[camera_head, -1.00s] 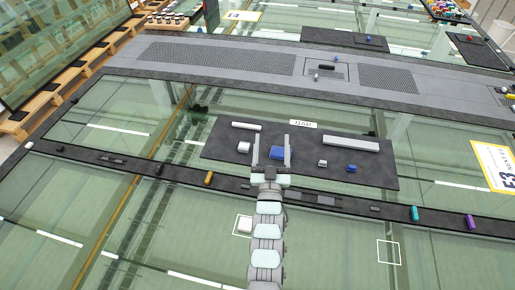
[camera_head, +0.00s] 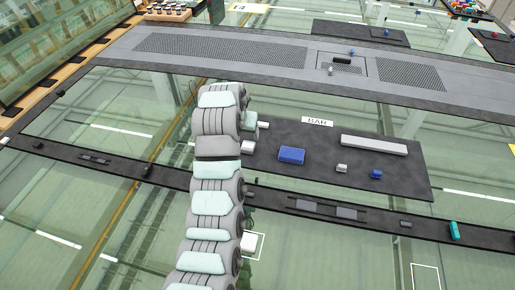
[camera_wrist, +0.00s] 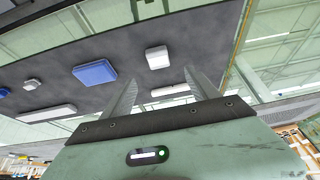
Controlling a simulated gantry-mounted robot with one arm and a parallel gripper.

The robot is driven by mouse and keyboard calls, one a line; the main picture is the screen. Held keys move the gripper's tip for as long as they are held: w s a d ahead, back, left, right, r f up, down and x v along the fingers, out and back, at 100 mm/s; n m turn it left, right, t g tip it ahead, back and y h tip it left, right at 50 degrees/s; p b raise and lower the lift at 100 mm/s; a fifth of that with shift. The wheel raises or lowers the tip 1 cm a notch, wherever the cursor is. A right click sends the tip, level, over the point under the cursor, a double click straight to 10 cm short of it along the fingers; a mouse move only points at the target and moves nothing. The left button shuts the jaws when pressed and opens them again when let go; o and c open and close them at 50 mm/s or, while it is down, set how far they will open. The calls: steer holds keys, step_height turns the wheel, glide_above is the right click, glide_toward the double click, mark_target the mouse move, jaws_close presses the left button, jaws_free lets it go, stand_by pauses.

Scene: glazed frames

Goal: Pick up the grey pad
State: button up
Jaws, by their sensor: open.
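A pale grey, squarish pad (camera_wrist: 157,57) lies on the dark mat (camera_wrist: 120,62), just beyond my fingertips in the wrist view. My gripper (camera_wrist: 160,75) is open, with nothing between its fingers. Another pale block (camera_head: 249,242) sits in a white outlined square on the glass, partly behind my arm. I cannot tell for certain which pale piece the task names.
The mat also holds a blue block (camera_head: 291,155), a small pale block (camera_head: 342,168), a small blue block (camera_head: 376,174) and a long grey bar (camera_head: 374,145). A white bar (camera_wrist: 170,91) lies near the pad. A dark frame rail (camera_head: 400,222) crosses the glass in front.

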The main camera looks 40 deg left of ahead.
mark_target(247, 147)
steer(key=shift+g, duration=0.3)
steer(key=x, duration=0.4)
steer(key=shift+s+f, duration=0.35)
steer(key=shift+f, duration=0.05)
steer(key=shift+w+d+x, duration=0.15)
steer(key=shift+x, duration=0.95)
steer(key=shift+w+d+x, duration=0.1)
steer(key=shift+d+x, duration=0.1)
steer(key=shift+x, duration=1.7)
steer(key=c, duration=1.1)
steer(key=shift+c, duration=0.2)
